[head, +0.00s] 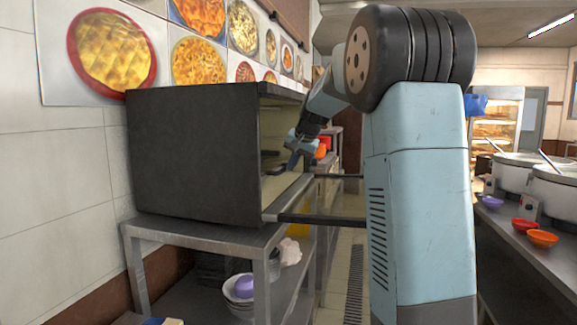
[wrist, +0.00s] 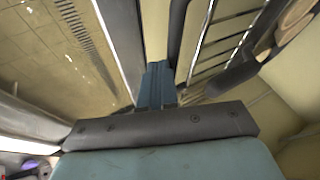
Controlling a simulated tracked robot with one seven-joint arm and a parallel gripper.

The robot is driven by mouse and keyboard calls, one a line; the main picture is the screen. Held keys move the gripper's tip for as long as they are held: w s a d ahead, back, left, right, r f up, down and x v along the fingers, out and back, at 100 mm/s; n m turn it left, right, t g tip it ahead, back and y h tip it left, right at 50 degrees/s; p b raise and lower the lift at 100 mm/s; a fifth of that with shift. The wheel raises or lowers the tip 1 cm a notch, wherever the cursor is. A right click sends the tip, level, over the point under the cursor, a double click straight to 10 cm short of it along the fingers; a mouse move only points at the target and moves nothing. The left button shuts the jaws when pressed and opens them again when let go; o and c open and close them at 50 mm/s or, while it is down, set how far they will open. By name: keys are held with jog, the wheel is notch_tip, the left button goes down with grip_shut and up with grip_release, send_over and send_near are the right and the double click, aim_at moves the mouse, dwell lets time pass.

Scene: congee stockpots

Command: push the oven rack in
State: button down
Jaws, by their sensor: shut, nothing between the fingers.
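The oven (head: 190,150) is a dark box on a steel table, with its opening facing right. Its door (head: 288,196) is folded down, and a dark handle bracket (head: 322,219) sticks out from it to the right. My gripper (head: 296,158) is at the oven opening, above the lowered door. In the wrist view, my gripper's blue fingers (wrist: 157,85) are together with nothing between them. The oven rack (wrist: 222,42), a frame of thin metal wires, lies just to the right of the fingers. I cannot tell whether they touch it. The rack is not clear in the head view.
The table (head: 205,232) has a lower shelf with bowls (head: 238,289). A counter with stockpots (head: 553,188) and small bowls (head: 542,238) stands at the right. A floor drain (head: 355,285) runs along the open aisle. The tiled wall (head: 70,170) is at the left.

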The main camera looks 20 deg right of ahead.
jog(key=shift+w+a, duration=0.2)
jog(key=shift+a, duration=0.4)
jog(key=s+d, duration=0.1)
jog(key=d+r, duration=0.1)
jog(key=s+d, duration=0.1)
jog(key=d, duration=0.1)
jog(key=shift+s+r, duration=0.15)
jog(key=shift+s, duration=0.15)
jog(key=v, duration=0.9)
jog(key=s+a+f+n, duration=0.25)
jog(key=s+a, duration=0.25)
jog(key=s, duration=0.5)
jog(key=s+a+f+n, duration=0.1)
jog(key=s+a+f, duration=0.3)
jog(key=s, duration=0.6)
jog(key=s+a+f+n+g+h, duration=0.1)
jog(key=s+a+f, duration=0.3)
jog(key=s+f, duration=0.8)
jog(key=s+n, duration=0.1)
jog(key=s, duration=0.2)
jog(key=shift+s+h, duration=0.35)
jog(key=shift+h, duration=0.05)
